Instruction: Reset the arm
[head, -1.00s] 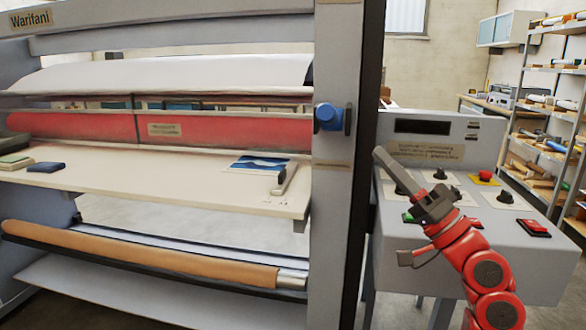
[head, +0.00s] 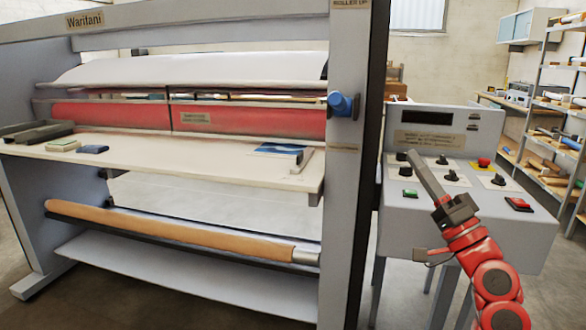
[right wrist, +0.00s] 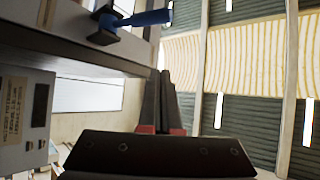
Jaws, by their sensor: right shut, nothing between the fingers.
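My right arm is red, with a dark grey gripper (head: 425,170) that is shut and empty. In the head view it points up and to the left, in front of the control panel (head: 540,220) of the laminator. In the right wrist view the gripper (right wrist: 161,85) has its fingers together and points up toward the ceiling. No contact with the panel's knobs can be made out. My left gripper is not in view.
The laminator's frame post (head: 350,190) with a blue handle (head: 343,104) stands left of my right gripper. The feed table (head: 210,165) holds small pads and a printed sheet. The panel has a green button (head: 409,193), a red button (head: 518,204) and several black knobs. Shelves (head: 545,150) stand at right.

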